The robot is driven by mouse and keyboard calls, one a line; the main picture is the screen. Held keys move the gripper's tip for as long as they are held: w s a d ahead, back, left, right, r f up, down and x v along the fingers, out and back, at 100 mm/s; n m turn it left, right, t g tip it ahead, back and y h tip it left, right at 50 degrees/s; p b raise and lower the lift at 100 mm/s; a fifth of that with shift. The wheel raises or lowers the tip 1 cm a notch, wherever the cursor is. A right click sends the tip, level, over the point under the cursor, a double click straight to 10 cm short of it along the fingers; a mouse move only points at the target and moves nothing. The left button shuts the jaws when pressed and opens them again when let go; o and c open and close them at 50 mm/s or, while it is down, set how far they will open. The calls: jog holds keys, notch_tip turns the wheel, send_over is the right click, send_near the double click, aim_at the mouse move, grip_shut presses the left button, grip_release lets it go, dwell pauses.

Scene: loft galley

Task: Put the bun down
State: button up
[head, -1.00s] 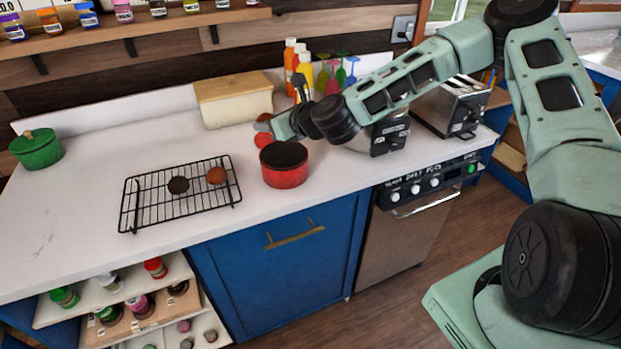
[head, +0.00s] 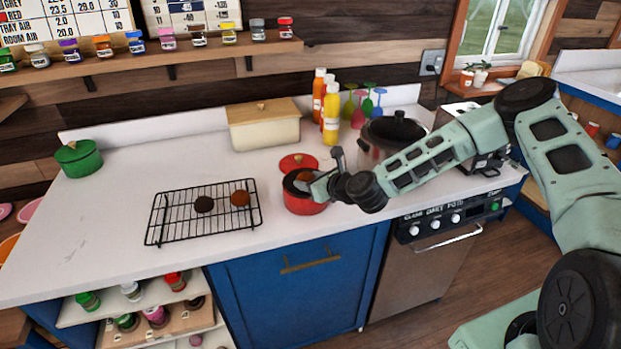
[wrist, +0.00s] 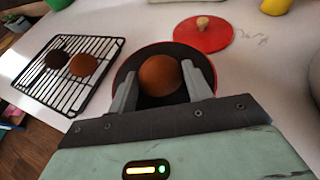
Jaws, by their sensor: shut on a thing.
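My gripper (head: 308,178) is at the red pot (head: 304,204), its fingers shut around a brown bun (wrist: 160,74). In the wrist view the bun sits between the two fingertips, over the pot's dark inside; the pot's red rim (wrist: 150,46) circles it. Two more buns, one dark (head: 203,204) and one brown (head: 240,198), rest on the black wire rack (head: 168,222).
The red lid (head: 298,161) lies flat just behind the pot. A big steel pot (head: 372,150) stands to the right, under my arm. A cream bread box (head: 262,130) and bottles (head: 331,116) line the back.

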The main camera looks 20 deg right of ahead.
jog(key=shift+f, duration=0.1)
jog(key=shift+f+b, duration=0.35)
jog(key=shift+b, duration=0.15)
jog(key=shift+f, duration=0.15)
jog(key=o, duration=1)
jog(key=shift+c, duration=0.2)
